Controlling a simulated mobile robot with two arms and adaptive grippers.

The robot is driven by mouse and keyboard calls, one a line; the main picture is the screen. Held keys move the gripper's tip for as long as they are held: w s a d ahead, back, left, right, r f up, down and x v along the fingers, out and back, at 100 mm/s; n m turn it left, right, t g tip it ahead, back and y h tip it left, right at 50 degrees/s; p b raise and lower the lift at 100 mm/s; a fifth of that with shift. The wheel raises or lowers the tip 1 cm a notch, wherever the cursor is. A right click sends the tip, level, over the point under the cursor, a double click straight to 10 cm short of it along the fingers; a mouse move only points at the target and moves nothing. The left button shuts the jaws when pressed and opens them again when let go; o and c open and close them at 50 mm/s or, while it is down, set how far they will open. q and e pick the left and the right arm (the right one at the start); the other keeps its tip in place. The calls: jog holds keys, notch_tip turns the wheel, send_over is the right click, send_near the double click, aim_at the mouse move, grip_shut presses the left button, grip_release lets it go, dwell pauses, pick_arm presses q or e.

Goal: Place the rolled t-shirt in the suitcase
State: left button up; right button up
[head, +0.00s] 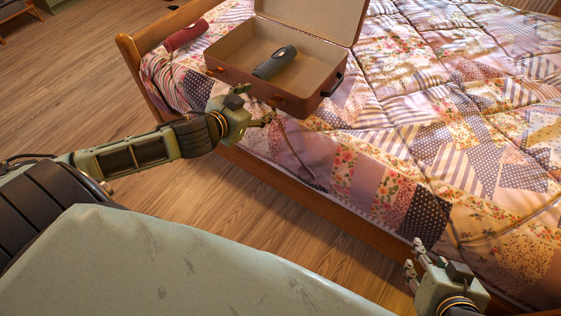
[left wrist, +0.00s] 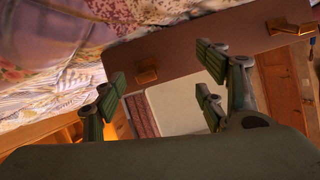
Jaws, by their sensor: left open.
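The rolled t-shirt (head: 186,36), a dark red roll, lies on the bed at the far left, beside the suitcase and outside it. The open brown suitcase (head: 228,79) sits on the bed with its lid raised at the back. My left gripper (head: 262,112) is open and empty in front of the suitcase's near wall, apart from the roll. In the left wrist view its fingers (left wrist: 158,84) are spread, with the suitcase's brown side (left wrist: 205,38) and brass latches beyond them. My right gripper (head: 411,262) is by the bed's near edge at the lower right, fingers apart and empty.
A dark grey rounded object (head: 275,63) lies inside the suitcase, with bare lining around it. The patchwork quilt (head: 440,105) is clear to the right. The wooden bed frame (head: 270,178) runs along the near side; a post stands at the left.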

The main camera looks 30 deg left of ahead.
pick_arm(q)
jog(key=s+d+f+g, duration=0.2)
jog(key=s+d, duration=0.6)
jog(key=d, duration=0.1)
jog(key=s+d+f+g+h, duration=0.1)
jog(key=s+d+f+g, duration=0.1)
jog(key=s+d, duration=0.6)
jog(key=shift+d+f, duration=0.2)
jog(key=shift+d, duration=0.15)
jog(key=shift+w, duration=0.1)
